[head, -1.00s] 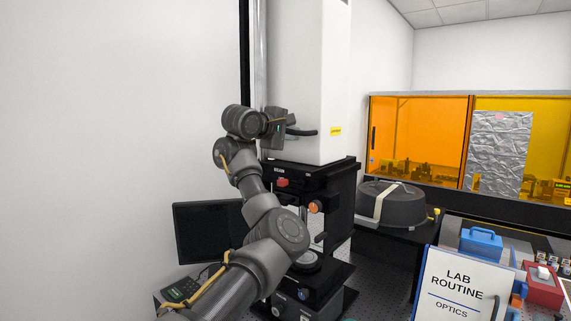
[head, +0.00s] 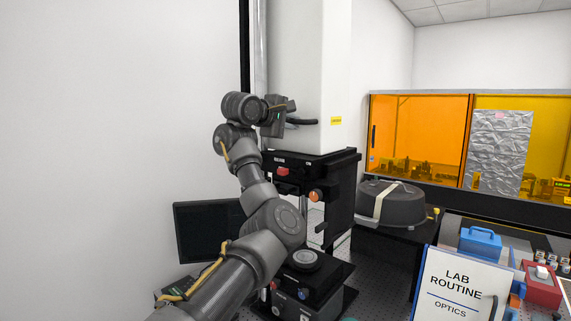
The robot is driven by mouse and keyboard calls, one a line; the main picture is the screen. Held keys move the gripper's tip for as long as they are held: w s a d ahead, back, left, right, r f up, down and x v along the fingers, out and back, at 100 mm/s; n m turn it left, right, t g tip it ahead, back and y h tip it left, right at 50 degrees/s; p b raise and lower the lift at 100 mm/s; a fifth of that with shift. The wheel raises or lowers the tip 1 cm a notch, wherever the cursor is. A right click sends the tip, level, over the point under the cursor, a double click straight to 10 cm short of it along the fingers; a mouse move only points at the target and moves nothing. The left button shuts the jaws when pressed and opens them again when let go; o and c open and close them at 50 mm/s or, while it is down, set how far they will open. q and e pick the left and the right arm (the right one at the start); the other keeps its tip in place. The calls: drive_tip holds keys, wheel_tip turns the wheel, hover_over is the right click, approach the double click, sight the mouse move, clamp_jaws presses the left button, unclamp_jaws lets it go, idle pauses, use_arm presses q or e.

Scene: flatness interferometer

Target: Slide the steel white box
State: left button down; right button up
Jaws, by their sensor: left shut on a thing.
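The tall white box (head: 308,70) has a yellow label on its front and runs out of the top of the head view. It sits on a black carriage (head: 335,175) with a red knob and an orange knob, beside a vertical rail (head: 260,50). My left gripper (head: 288,121) is at the box's left side, shut on its dark handle (head: 303,122). The fingertips are small and partly hidden. Below the carriage, apart from it, a round plate (head: 305,257) rests on the black base. My right gripper is not in view.
A dark monitor (head: 200,232) stands low behind my left arm. A grey domed cover (head: 391,204) sits on a black table to the right. A lab routine sign (head: 458,285), a blue case (head: 480,242) and a red box (head: 541,285) are at the lower right.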

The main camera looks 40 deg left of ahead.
use_arm(q)
drive_tip(key=shift+r, duration=0.9)
idle(0.7)
drive_tip(key=c, duration=1.5)
unclamp_jaws()
drive_tip(key=shift+f, duration=0.1)
drive_tip(key=shift+s, duration=0.1)
